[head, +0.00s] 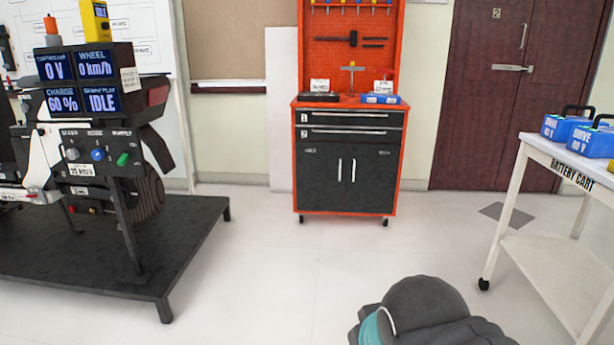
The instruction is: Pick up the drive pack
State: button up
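Two blue packs with black handles stand on the white battery cart at the right edge. The farther drive pack (559,127) has white lettering that seems to read "DRIVE". The nearer drive pack (589,142) reads "DRIVE" with a voltage too small to read surely, and the frame's edge cuts it off. The battery cart (540,150) is partly cut off too. My gripper is not in view; only a dark rounded part of my arm shows at the bottom.
A red and black tool cabinet (349,177) stands at the back with a blue item (380,99) on top. A vehicle rig with display boxes (80,80) stands on a dark platform (190,235) at left. The floor between platform and cart is clear.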

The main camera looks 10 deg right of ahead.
aim_at(556, 129)
jog(key=i, duration=1.9)
jog(key=z, duration=0.7)
jog(key=i, duration=1.45)
jog(key=z, duration=1.15)
